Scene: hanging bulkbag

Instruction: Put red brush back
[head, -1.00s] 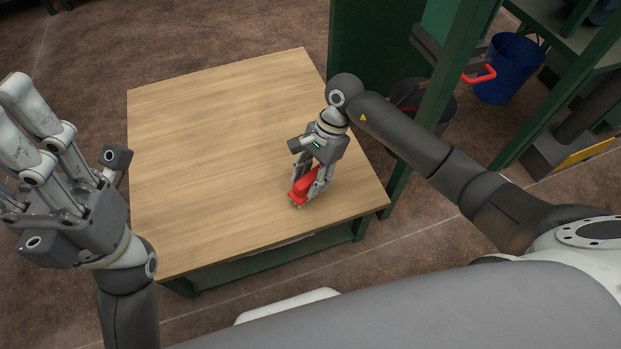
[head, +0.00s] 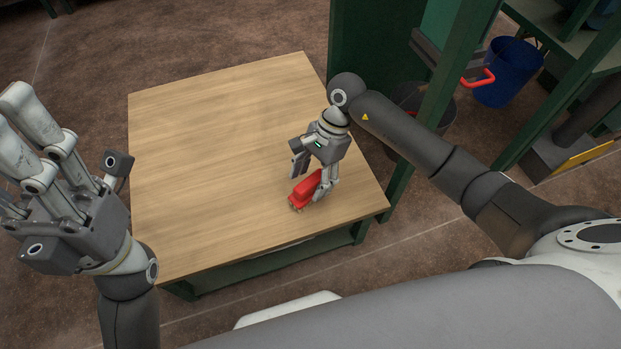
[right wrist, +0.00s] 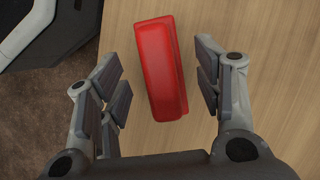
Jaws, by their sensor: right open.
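The red brush (head: 306,190) lies on the wooden table top (head: 210,150) near its front right edge. In the right wrist view the brush (right wrist: 161,68) shows as a red block between the spread fingers, with a gap on each side. My right gripper (head: 313,180) is open, its fingers straddling the brush just above the table; in the right wrist view the gripper (right wrist: 163,88) is also seen open. My left gripper (head: 25,150) is raised at the left of the head view, away from the table, fingers spread and empty.
A green frame post (head: 440,90) stands right of the table. Behind it are a dark bucket (head: 440,105) and a blue bucket (head: 510,72). A green shelf (head: 575,30) is at the upper right. Most of the table top is clear.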

